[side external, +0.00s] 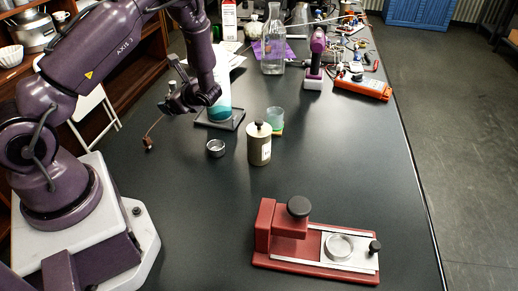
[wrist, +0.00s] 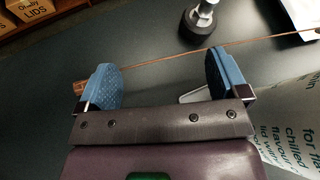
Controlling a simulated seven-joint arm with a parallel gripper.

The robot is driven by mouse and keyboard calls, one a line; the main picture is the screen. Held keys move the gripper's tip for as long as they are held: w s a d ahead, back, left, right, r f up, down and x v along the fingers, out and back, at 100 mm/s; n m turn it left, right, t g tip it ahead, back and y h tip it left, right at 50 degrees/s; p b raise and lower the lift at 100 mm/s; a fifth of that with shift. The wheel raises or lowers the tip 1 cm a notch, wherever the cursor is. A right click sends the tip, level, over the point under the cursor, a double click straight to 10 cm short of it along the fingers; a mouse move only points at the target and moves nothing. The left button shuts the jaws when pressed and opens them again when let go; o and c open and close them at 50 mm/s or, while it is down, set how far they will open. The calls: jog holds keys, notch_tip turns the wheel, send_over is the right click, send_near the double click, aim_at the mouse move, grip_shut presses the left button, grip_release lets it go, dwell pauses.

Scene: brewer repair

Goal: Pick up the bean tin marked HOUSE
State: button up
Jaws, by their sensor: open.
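A beige tin with a black knobbed lid (side external: 259,149) stands upright on the dark table in the side external view. It has a pale label, too small to read, so I cannot tell whether it says HOUSE. My gripper (side external: 190,97) is in the air, behind and to the left of this tin, apart from it. In the wrist view my gripper (wrist: 164,72) has its two blue-padded fingers spread wide with no tin between them. A thin copper-coloured strand (wrist: 180,53) crosses the view near the fingertips.
A small metal cup (side external: 216,148) and a greenish clear cup (side external: 275,118) stand near the tin. A white and teal container (side external: 219,110) is close to my gripper. A red fixture (side external: 300,263) lies in front.

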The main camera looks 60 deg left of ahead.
aim_at(251, 144)
jog(key=d+m+t, duration=0.5)
jog(key=w+d+f+m+t+y, duration=0.1)
jog(key=d+m+t, duration=0.4)
jog(key=d, duration=0.1)
jog(key=w+d+f+m+t, duration=0.1)
jog(key=d+m+t, duration=0.4)
jog(key=t, duration=0.1)
jog(key=shift+w+d+y, duration=0.25)
jog(key=shift+d+y, duration=0.05)
jog(key=shift+d, duration=0.05)
jog(key=d+m+t+h, duration=0.3)
jog(key=w+d+m+t+h, duration=0.1)
jog(key=d+h, duration=0.1)
jog(key=shift+f+m, duration=0.4)
jog(key=d+h, duration=0.1)
jog(key=w+d+f+m+h, duration=0.1)
jog(key=h, duration=0.1)
jog(key=d+f+h, duration=0.1)
jog(key=shift+w+t+h, duration=0.25)
jog(key=shift+t+h, duration=0.15)
jog(key=shift+w+f, duration=0.1)
jog(key=shift+w, duration=0.15)
jog(key=shift+w+h, duration=0.3)
jog(key=shift+w, duration=0.05)
jog(key=x, duration=0.6)
jog(key=shift+w, duration=0.15)
jog(key=shift+c, duration=0.2)
